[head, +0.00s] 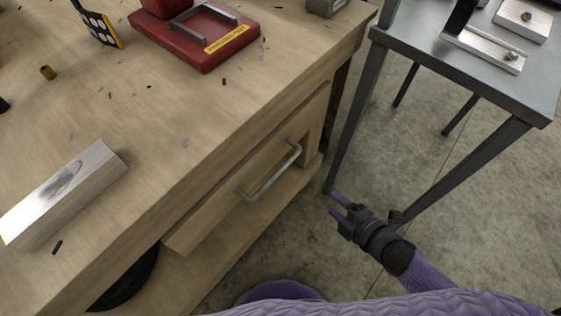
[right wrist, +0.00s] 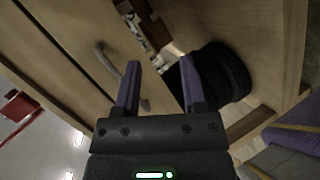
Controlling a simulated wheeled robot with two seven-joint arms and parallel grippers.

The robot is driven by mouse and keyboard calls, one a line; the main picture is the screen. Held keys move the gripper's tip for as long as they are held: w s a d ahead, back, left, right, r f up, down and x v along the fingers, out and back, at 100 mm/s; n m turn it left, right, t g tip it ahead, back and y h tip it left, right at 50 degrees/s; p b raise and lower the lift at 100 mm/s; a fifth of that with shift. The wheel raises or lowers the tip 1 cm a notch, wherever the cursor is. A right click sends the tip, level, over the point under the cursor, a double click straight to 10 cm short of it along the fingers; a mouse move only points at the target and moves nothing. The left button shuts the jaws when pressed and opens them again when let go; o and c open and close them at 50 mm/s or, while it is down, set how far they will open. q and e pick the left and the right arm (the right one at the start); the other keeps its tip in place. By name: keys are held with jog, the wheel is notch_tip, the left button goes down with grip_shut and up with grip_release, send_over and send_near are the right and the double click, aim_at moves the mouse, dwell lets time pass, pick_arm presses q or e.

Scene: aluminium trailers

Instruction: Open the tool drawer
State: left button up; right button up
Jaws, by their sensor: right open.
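The tool drawer (head: 221,203) is in the front of the wooden workbench in the head view, with a grey metal bar handle (head: 272,172). Its front stands out a little from the bench at the left end. In the right wrist view the handle (right wrist: 121,75) shows beyond the left fingertip, and a gap at the drawer's edge shows bits of its contents (right wrist: 148,27). My right gripper (head: 336,204) is open and empty, to the right of the handle and apart from it; its purple fingers also show in the right wrist view (right wrist: 158,72). My left gripper is not in view.
The wooden workbench (head: 200,120) carries a metal block (head: 65,192), a red tool (head: 205,38) and scattered scraps. A grey metal table (head: 475,75) stands at the right, one leg near my right gripper. Black round objects (right wrist: 222,72) sit below the drawer. Concrete floor is open between.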

aim_at(283, 166)
jog(key=w+a+r+n+y, duration=0.1)
jog(key=a+r+n+y, duration=0.4)
jog(key=r, duration=0.3)
jog(key=shift+n+h, duration=0.3)
jog(key=shift+n, duration=0.3)
jog(key=b+x, duration=0.2)
jog(key=x, duration=0.8)
jog(key=shift+s+f+b, duration=0.1)
jog(key=shift+b, duration=0.3)
jog(key=shift+d, duration=0.1)
grip_shut()
